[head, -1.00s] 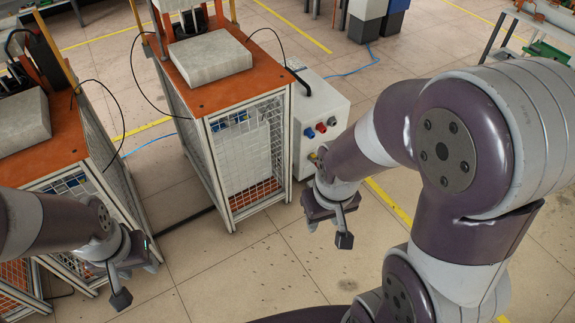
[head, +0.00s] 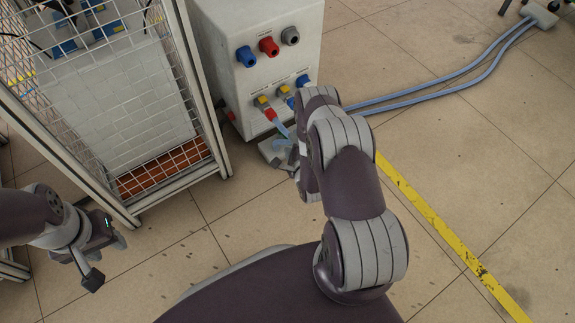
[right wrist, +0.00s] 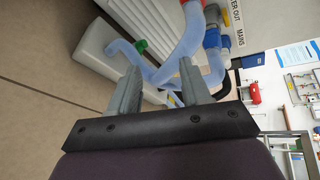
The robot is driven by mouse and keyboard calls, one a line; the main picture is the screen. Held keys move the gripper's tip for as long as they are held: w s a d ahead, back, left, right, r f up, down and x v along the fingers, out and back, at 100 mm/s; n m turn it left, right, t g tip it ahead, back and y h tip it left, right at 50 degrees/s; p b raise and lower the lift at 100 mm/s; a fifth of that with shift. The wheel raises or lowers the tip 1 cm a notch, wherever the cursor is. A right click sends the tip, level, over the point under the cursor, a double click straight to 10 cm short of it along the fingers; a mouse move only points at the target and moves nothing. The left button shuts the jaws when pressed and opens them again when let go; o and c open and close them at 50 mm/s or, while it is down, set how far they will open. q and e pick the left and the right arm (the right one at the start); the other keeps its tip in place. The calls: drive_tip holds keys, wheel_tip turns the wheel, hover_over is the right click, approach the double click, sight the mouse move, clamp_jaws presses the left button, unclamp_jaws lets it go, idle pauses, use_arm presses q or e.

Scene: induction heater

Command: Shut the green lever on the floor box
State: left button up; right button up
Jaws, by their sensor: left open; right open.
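The floor box is the pale box (right wrist: 108,32) at the upper left of the right wrist view, with a small green lever (right wrist: 141,46) on it. Translucent blue hoses (right wrist: 183,50) pass beside the lever. In the head view part of the floor box (head: 272,150) shows on the floor in front of the white cabinet; the lever cannot be made out there. My right gripper (right wrist: 159,76) is open, its fingers pointing toward the hoses and lever with nothing gripped. In the head view my arm mostly hides it. My left gripper (head: 105,262) is open and empty at the lower left.
The white cabinet (head: 225,40) with blue, red and grey connectors stands behind the floor box. A wire-mesh frame (head: 185,95) stands left of it. Blue hoses (head: 440,82) run across the floor to the right. Tiled floor around the yellow line (head: 440,235) is clear.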

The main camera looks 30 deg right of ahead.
drive_tip(key=m+t+b, duration=0.1)
drive_tip(key=m+b, duration=0.1)
approach(289, 144)
drive_tip(key=f+b, duration=0.1)
drive_tip(key=shift+m+h, duration=0.3)
drive_tip(key=shift+h, duration=0.1)
drive_tip(key=b+x, duration=0.3)
drive_tip(key=x, duration=0.2)
drive_tip(key=b+x, duration=0.4)
drive_tip(key=x, duration=0.2)
drive_tip(key=shift+w+a+r+b, duration=0.1)
drive_tip(key=shift+a+b, duration=0.1)
drive_tip(key=shift+b, duration=0.1)
drive_tip(key=shift+w+d+r, duration=0.1)
drive_tip(key=shift+w+d, duration=0.05)
drive_tip(key=shift+w, duration=0.4)
use_arm(q)
wheel_tip(289, 144, down, 14)
drive_tip(key=shift+s+a, duration=0.15)
use_arm(e)
clamp_jaws()
use_arm(q)
drive_tip(key=shift+r, duration=0.2)
use_arm(e)
drive_tip(key=shift+r, duration=0.1)
